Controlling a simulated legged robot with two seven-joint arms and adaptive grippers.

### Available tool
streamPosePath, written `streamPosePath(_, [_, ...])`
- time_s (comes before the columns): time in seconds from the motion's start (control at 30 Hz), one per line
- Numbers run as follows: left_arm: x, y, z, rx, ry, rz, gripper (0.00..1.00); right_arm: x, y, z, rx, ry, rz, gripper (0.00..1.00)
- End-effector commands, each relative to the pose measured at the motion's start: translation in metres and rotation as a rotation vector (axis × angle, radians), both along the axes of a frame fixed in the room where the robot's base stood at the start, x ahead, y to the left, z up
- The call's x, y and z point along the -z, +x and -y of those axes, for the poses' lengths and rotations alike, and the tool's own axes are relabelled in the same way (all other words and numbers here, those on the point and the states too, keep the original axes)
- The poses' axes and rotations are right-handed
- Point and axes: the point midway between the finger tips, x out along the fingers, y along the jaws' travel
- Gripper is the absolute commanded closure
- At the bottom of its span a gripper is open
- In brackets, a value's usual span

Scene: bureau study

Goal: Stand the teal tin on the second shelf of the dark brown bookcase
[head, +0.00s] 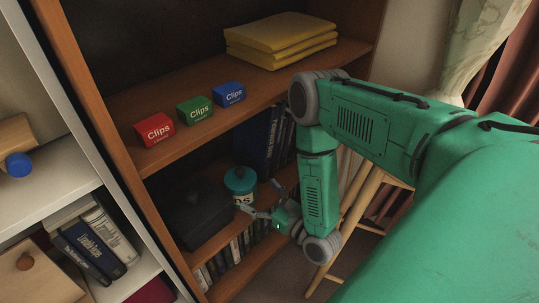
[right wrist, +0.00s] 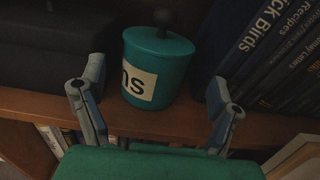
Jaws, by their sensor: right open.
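The teal tin (head: 240,181), with a dark knob on its lid and a white label, stands upright on a shelf of the brown bookcase (head: 108,128). In the right wrist view the tin (right wrist: 158,60) is at the middle, near the shelf's front edge. My right gripper (head: 264,204) is open and empty in front of the tin. In the wrist view its fingers show to the left and right of the tin, with no clear contact. My left gripper is not in view.
A black box (head: 192,213) is left of the tin and dark books (head: 262,138) are right of it. The shelf above holds red (head: 155,130), green (head: 195,110) and blue (head: 229,94) Clips boxes and yellow folders (head: 280,42). A wooden stool (head: 356,205) stands at right.

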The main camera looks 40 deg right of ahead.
Motion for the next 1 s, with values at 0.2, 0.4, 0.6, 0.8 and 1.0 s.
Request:
streamPosePath(0.2, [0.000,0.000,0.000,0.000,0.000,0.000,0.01,0.006,-0.001,-0.011,-0.027,-0.135,-0.056,0.17])
streamPosePath(0.4, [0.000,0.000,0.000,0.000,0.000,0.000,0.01,0.032,-0.014,-0.041,-0.188,-0.644,-0.237,0.17])
streamPosePath(0.6, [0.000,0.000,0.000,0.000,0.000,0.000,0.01,0.057,-0.051,-0.063,-0.534,-1.253,-0.370,0.17])
streamPosePath(0.8, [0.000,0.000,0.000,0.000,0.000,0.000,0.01,0.069,-0.113,-0.067,-1.075,-1.824,-0.357,0.17])
streamPosePath(1.0, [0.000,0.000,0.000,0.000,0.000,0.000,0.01,0.062,-0.179,-0.055,-1.693,-2.176,-0.148,0.17])
